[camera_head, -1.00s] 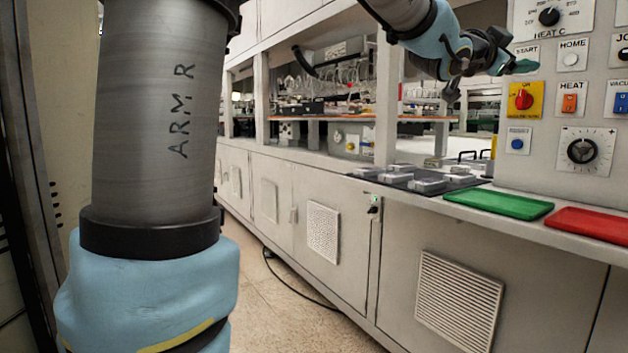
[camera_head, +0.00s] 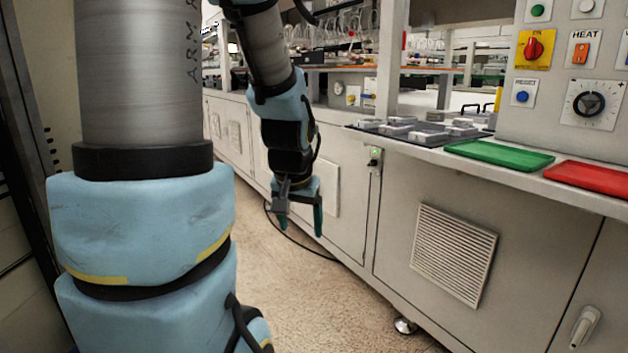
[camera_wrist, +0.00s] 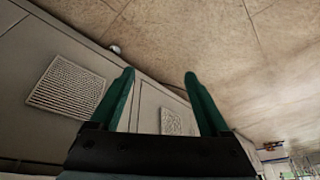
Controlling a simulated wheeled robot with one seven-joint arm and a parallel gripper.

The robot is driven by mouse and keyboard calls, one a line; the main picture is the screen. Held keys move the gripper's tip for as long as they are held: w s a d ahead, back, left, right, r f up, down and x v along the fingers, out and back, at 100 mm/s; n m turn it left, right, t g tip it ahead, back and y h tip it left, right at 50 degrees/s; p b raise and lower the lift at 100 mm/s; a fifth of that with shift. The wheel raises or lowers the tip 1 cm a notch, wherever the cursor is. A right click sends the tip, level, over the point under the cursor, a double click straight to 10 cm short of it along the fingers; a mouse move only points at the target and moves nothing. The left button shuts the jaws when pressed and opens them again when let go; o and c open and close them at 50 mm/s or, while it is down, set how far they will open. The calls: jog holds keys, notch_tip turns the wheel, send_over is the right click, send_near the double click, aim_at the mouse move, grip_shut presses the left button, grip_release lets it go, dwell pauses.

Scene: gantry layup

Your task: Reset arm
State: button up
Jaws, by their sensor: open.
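My gripper (camera_head: 300,222) hangs pointing down in front of the grey cabinet fronts, left of the counter, in the head view. Its two green fingers are apart with nothing between them. In the wrist view my gripper (camera_wrist: 158,78) also shows open and empty, with the floor and cabinet doors beyond the fingertips. My arm comes down from the top of the head view, and a nearer part of it covers the left side.
A control panel (camera_head: 540,100) with knobs and buttons stands at the right. A green tray (camera_head: 500,154) and a red tray (camera_head: 590,175) lie on the counter below it. Grey blocks sit on a dark plate (camera_head: 365,127).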

jog(key=s+a+f+n+g, duration=0.2)
jog(key=s+a+f, duration=0.15)
jog(key=s, duration=0.25)
notch_tip(320, 180, up, 17)
jog(key=s+p, duration=0.1)
jog(key=p, duration=1.5)
jog(key=shift+a+f+g+p, duration=0.15)
jog(key=shift+g+p, duration=0.15)
jog(key=shift+p, duration=0.1)
